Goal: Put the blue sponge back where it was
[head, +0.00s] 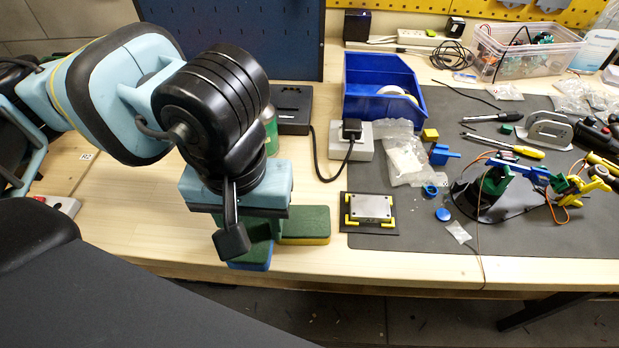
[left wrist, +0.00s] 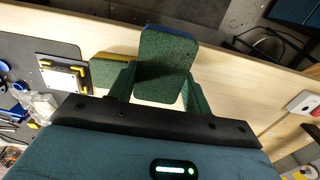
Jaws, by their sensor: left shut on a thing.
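The blue sponge (head: 252,262) has a dark green top face and shows below my left gripper (head: 248,224), near the front edge of the bench. In the left wrist view the sponge (left wrist: 166,62) sits between the two green fingers of my left gripper (left wrist: 160,88), which is shut on it. Its blue side shows along the far edge. The palm hides part of the sponge in the head view, and I cannot tell whether it touches the bench. My right gripper is in neither view.
A yellow sponge with a green top (head: 306,226) lies close beside the blue one. A metal block on a dark plate with yellow corners (head: 369,208) lies to the right. A green jar (head: 270,130) stands behind my gripper. Bare wood lies left of the gripper.

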